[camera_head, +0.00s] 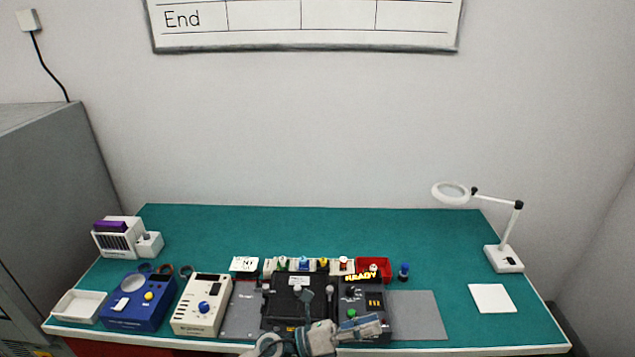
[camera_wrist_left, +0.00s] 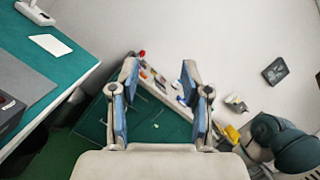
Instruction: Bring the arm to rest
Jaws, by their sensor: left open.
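My left gripper (camera_head: 378,327) shows at the bottom middle of the head view, in front of the black device (camera_head: 283,302) and low over the bench's front edge. It points to the right. In the left wrist view my left gripper (camera_wrist_left: 159,68) has its two blue-padded fingers spread apart, with nothing between them. My right gripper shows in neither view.
The green bench (camera_head: 300,225) has free room at the back. Along its front stand a blue box (camera_head: 140,312), a cream meter (camera_head: 200,318) and a READY-marked unit (camera_head: 366,312). A magnifier lamp (camera_head: 503,258) and a white pad (camera_head: 492,298) are at right.

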